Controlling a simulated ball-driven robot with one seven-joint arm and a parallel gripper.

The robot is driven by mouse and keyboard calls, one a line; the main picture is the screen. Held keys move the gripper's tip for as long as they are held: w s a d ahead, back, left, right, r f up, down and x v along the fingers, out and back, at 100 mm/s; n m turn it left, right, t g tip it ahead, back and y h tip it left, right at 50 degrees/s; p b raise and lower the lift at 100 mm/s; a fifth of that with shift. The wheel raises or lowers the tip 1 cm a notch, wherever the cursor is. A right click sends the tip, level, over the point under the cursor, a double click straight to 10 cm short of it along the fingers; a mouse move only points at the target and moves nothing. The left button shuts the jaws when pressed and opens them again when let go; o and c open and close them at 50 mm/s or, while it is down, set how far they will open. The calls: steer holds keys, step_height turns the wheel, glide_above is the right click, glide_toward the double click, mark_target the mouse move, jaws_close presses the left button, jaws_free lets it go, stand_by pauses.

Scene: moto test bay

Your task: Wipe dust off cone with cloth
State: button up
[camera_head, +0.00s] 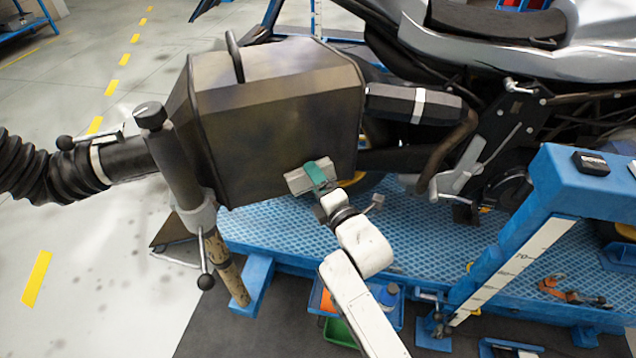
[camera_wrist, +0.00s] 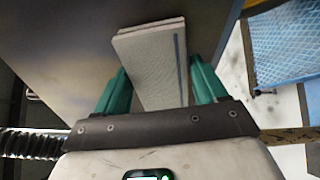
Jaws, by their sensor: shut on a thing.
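The cone (camera_head: 280,125) is a large dark boxy hood in the middle of the head view, on a stand with a black hose. Brownish dust-like patches show on its faces. It also fills the upper left of the wrist view (camera_wrist: 60,45). My gripper (camera_head: 318,174) is at the lower right of the cone's near face. Its green fingers (camera_wrist: 158,80) are shut on a folded light grey cloth (camera_wrist: 150,50). The cloth also shows in the head view (camera_head: 298,181), in front of the cone's face. I cannot tell whether the cloth touches the cone.
A motorcycle (camera_head: 480,60) stands behind on a blue platform (camera_head: 390,225), its exhaust close to the cone's right side. A blue frame with a ruler (camera_head: 520,245) rises at the right. Bins (camera_head: 340,330) lie below my arm. Floor at the left is clear.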

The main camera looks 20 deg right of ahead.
mark_target(309, 158)
steer(key=shift+w, duration=0.4)
steer(key=shift+r, duration=0.15)
step_height(309, 158, up, 4)
steer(key=p, duration=0.4)
steer(key=shift+w+d+f+b, duration=0.1)
steer(key=shift+w+f+b, duration=0.05)
steer(key=shift+f+b, duration=1.75)
steer(key=shift+c, duration=0.4)
steer(key=shift+f+p, duration=0.3)
steer(key=shift+p, duration=0.1)
steer(key=shift+s+a, duration=0.15)
steer(key=shift+s, duration=1.35)
steer(key=shift+s+a, duration=0.1)
steer(key=shift+s, duration=1.35)
steer(key=shift+s, duration=0.1)
